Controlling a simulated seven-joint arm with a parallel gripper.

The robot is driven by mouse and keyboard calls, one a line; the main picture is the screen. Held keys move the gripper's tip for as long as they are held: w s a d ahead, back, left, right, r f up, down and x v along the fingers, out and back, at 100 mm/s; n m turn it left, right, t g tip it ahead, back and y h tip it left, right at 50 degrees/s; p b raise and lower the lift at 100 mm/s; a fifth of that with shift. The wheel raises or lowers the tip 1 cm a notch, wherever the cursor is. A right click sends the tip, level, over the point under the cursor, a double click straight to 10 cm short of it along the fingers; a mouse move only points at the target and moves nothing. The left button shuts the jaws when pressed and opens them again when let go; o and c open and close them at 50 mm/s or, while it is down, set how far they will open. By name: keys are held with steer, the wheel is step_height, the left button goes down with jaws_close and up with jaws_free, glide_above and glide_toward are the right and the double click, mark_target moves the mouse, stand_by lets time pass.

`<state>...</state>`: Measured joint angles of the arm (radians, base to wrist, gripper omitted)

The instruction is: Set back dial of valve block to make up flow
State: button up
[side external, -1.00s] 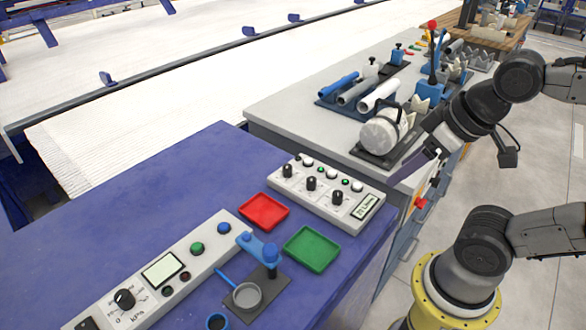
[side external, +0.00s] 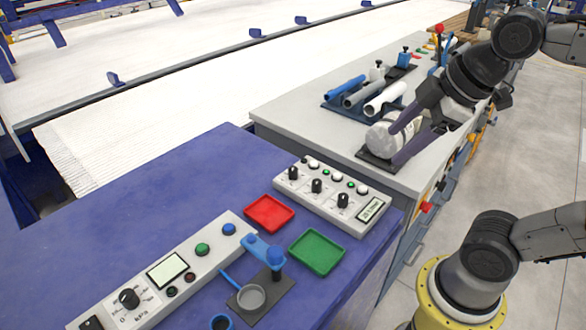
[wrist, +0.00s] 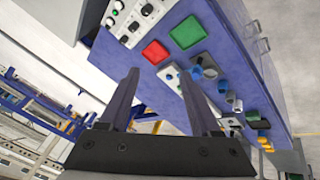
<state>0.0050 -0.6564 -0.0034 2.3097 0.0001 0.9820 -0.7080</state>
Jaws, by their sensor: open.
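A white valve block (side external: 331,199) lies on the blue bench top near its right edge. It has a row of black dials: a far-left one (side external: 293,173), a middle one (side external: 316,186) and a right one (side external: 342,200). Small indicator lights sit behind them, and a display at the right end reads in L/min, its digits too small to be sure of. The block also shows in the wrist view (wrist: 133,20). My gripper (side external: 396,147) is open and empty, apart from the block, beyond it and to its right. Its two fingers also show in the wrist view (wrist: 160,76).
Red tray (side external: 269,213) and green tray (side external: 316,252) lie in front of the block. A long control panel (side external: 168,272) and a blue stand (side external: 264,252) are nearer. Pipes in a rack (side external: 363,95) and a white cylinder (side external: 383,140) stand on the grey bench behind.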

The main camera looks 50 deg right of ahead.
steer(key=w+d+r+n+g, duration=0.1)
steer(key=w+r+n, duration=0.3)
steer(key=w+n, duration=0.45)
steer(key=n+g, duration=0.4)
steer(key=g, duration=0.1)
glide_above(293, 168)
step_height(293, 168, down, 18)
step_height(293, 168, down, 14)
steer(key=shift+r, duration=0.1)
jaws_close()
